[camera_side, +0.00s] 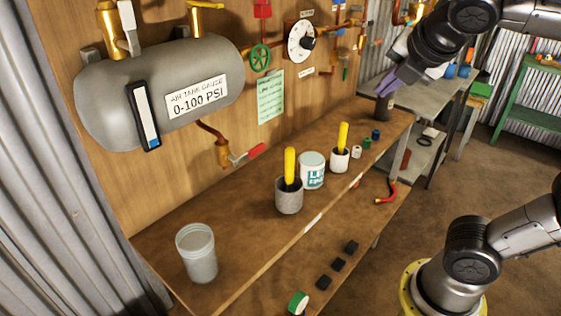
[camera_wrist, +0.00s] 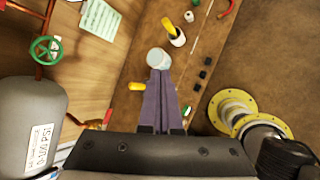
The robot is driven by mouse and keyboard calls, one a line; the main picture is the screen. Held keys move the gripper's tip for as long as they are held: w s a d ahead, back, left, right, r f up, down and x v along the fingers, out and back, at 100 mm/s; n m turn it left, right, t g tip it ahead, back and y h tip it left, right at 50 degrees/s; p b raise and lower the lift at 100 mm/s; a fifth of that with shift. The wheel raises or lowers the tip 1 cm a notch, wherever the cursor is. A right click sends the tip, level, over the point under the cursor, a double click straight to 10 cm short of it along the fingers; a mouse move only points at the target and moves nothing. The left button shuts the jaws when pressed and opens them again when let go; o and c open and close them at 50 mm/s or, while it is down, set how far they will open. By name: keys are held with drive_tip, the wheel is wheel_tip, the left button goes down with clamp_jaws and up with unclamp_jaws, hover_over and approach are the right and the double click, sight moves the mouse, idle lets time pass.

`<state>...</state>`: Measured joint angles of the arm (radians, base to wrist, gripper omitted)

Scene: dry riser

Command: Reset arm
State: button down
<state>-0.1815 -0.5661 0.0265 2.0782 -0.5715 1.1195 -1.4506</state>
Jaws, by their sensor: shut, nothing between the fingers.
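My gripper (camera_side: 385,88) has purple fingers and hangs in the air at the upper right of the side view, near the far end of the wooden bench. In the wrist view its fingers (camera_wrist: 159,76) point away from the camera, lie together and hold nothing. Below the fingers in the wrist view are a white can (camera_wrist: 158,57) and a cup with a yellow stick (camera_wrist: 177,38), apart from the gripper as far as I can tell.
Black blocks (camera_side: 338,264) lie on the lower front ledge. A grey tank (camera_side: 160,90) juts from the wall.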

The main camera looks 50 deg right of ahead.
drive_tip(key=s+a+f+m+y, duration=0.2)
drive_tip(key=f+m, duration=0.4)
drive_tip(key=m, duration=0.4)
drive_tip(key=s+a+f+m+g+y, duration=0.1)
drive_tip(key=s+a+f+m+y, duration=0.2)
drive_tip(key=f+m, duration=0.4)
drive_tip(key=shift+s+a+m, duration=0.8)
drive_tip(key=shift+s+m, duration=0.35)
drive_tip(key=shift+m, duration=0.45)
